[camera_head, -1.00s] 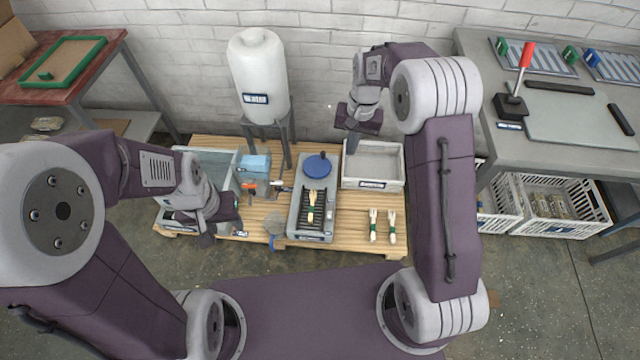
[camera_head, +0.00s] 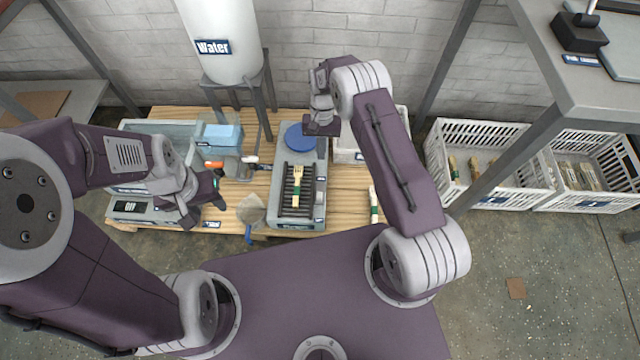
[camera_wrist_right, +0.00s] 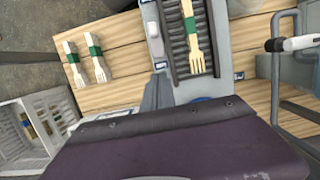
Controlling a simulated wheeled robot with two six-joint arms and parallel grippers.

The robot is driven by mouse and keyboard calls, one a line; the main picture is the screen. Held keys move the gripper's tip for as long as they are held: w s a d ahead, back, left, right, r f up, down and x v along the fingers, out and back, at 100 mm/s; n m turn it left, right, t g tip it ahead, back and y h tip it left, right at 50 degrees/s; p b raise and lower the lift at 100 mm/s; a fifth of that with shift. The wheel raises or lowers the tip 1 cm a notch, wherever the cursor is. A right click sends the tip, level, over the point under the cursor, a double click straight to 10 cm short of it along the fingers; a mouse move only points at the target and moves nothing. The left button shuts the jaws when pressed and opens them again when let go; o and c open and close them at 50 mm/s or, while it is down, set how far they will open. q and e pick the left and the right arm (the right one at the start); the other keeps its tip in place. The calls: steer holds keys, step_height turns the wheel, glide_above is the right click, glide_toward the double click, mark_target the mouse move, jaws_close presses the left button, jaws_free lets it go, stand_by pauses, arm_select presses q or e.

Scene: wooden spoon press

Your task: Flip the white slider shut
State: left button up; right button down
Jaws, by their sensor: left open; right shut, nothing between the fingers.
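A small white handle with a black end (camera_wrist_right: 292,44) sticks out beside the grey tank stand at the right of the right wrist view; it may be the white slider. In the head view a pale lever (camera_head: 251,160) shows below the white water tank (camera_head: 222,45). My right gripper (camera_head: 322,128) is shut and empty, above the back right of the grey press unit (camera_head: 297,213), right of its blue round lid (camera_head: 298,137). My left gripper (camera_head: 207,205) is open at the left, over the pallet's front left; its fingers are partly hard to make out.
A wooden fork (camera_head: 295,188) lies on the unit's black rollers. More forks (camera_wrist_right: 88,62) lie on the wooden pallet (camera_head: 345,180) beside it. A blue box (camera_head: 222,137), an orange-handled tool (camera_head: 214,165) and a scoop (camera_head: 250,209) are left of the unit. White crates (camera_head: 470,135) stand at right.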

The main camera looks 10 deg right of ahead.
steer(key=b, duration=0.6)
glide_toward(320, 189)
steer(key=f, duration=0.3)
steer(key=w+f, duration=0.1)
steer(key=f, duration=0.2)
steer(key=shift+w+d, duration=0.15)
steer(key=shift+s+a+r+b, duration=0.15)
steer(key=shift+s+b, duration=0.05)
steer(key=shift+s, duration=0.4)
steer(key=shift+s+a+r+b, duration=0.15)
steer(key=shift+s+a+r, duration=0.05)
steer(key=shift+s, duration=0.35)
arm_select(q)
step_height(320, 189, down, 7)
arm_select(e)
steer(key=shift+s+a+r, duration=0.1)
steer(key=shift+s+a, duration=0.05)
steer(key=shift+s, duration=0.55)
